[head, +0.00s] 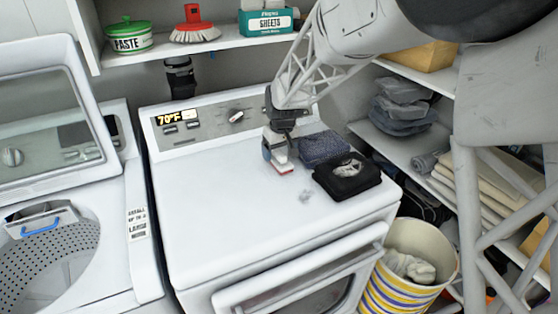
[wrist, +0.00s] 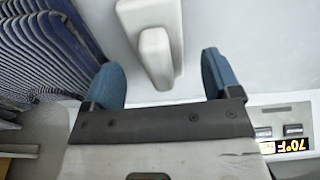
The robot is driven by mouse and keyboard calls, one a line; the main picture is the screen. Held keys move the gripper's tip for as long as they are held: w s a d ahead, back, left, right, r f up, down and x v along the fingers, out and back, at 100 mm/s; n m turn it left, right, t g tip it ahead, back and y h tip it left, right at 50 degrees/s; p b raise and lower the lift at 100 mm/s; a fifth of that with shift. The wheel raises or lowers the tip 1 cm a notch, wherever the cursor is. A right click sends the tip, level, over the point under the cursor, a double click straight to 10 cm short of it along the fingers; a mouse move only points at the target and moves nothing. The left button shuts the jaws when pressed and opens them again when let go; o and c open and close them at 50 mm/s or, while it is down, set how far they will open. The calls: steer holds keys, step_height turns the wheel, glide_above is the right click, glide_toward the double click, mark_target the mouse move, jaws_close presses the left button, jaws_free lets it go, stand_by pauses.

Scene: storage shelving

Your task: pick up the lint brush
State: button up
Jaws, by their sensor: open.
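The lint brush appears to be a small white piece with a red edge (head: 284,168) on the dryer top, at my gripper (head: 276,153). In the wrist view a white body with a raised, rounded grip (wrist: 155,52) lies between my two blue fingertips (wrist: 161,66). My gripper is open, with a visible gap on each side of the grip. The fingers point down from above. The gripper hides part of the brush in the head view, and its far end is cut off in the wrist view.
Some grey lint (head: 305,196) lies in front. The dryer control panel (head: 205,121) rises behind. The dryer's left and front top (head: 205,215) is clear.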

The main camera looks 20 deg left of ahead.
mark_target(279, 151)
steer(key=shift+w+a+f, duration=0.1)
steer(key=shift+f, duration=0.65)
steer(key=shift+w+a+f, duration=0.1)
steer(key=shift+f, duration=0.65)
steer(key=shift+c, duration=0.5)
steer(key=c, duration=0.9)
steer(key=shift+c, duration=0.2)
steer(key=shift+r, duration=0.15)
steer(key=shift+r, duration=0.8)
steer(key=shift+s+d+r, duration=0.1)
steer(key=shift+s+r, duration=0.05)
steer(key=shift+r, duration=0.8)
steer(key=s+d, duration=0.2)
steer(key=s, duration=0.2)
steer(key=s+d+r, duration=0.1)
steer(key=s+d, duration=0.2)
steer(key=s, duration=0.1)
steer(key=s+d, duration=0.3)
steer(key=s, duration=0.2)
steer(key=shift+s+d+r, duration=0.1)
steer(key=shift+d+r, duration=0.05)
steer(key=shift+d, duration=0.1)
